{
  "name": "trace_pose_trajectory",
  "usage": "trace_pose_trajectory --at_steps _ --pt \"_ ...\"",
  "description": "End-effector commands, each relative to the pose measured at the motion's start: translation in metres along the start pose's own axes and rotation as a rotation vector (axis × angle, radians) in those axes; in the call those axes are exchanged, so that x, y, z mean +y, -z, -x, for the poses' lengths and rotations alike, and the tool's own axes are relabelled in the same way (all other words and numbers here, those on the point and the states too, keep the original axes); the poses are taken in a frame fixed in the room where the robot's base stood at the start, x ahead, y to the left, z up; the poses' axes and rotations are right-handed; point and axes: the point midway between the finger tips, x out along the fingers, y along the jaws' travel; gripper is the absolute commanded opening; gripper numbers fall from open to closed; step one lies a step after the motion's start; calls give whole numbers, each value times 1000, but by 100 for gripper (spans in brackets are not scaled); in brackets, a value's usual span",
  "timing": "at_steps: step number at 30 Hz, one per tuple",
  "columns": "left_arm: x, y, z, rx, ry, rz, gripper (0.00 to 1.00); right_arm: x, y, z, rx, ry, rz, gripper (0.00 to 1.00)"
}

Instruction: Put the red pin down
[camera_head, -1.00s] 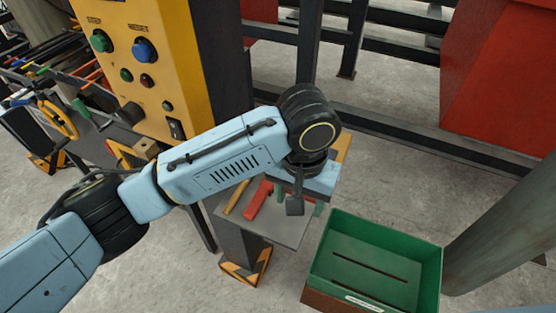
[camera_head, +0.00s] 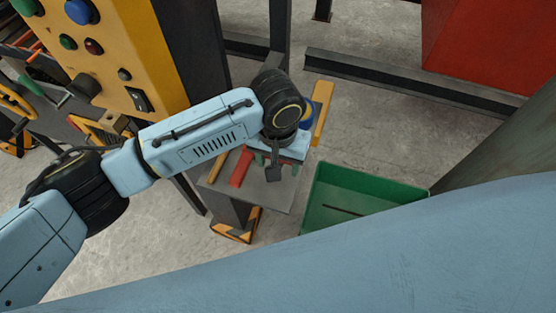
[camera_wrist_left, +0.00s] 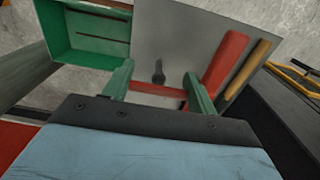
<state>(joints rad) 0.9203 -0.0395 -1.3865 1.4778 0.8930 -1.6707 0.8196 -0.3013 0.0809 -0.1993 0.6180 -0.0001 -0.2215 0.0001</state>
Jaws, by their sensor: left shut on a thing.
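My left gripper (camera_head: 277,160) is over the right part of a small grey table (camera_head: 268,193). In the left wrist view its two green fingers (camera_wrist_left: 158,92) stand apart with a red bar, the red pin (camera_wrist_left: 157,90), across between them. The pin's ends are hidden by the fingers, and I cannot tell if it touches the table. Another red bar (camera_head: 241,168) lies on the table left of the gripper; it also shows in the left wrist view (camera_wrist_left: 224,68). My right gripper is not in view.
A yellow bar (camera_head: 219,165) lies beside the red bar on the table. An open green bin (camera_head: 365,190) stands to the right, partly covered by a large pale blue surface. A yellow control panel (camera_head: 115,50) stands at the left. A dark peg (camera_wrist_left: 158,72) shows beyond the fingers.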

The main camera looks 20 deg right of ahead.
Motion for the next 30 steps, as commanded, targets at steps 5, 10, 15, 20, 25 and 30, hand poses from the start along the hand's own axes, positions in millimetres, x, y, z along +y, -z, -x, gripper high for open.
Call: trace_pose_trajectory --at_steps 5,10,15,20,25,30 --pt "0 0 -2 1 0 -1 33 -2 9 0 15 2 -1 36" --pt "0 0 -3 1 0 0 33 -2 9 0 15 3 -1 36" --pt "0 0 -6 1 0 -1 68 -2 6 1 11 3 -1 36" --pt "0 0 -6 1 0 -1 79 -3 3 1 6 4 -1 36" --pt "0 0 -6 1 0 -1 79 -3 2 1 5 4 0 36" --pt "0 0 5 2 -1 0 79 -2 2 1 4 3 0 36"
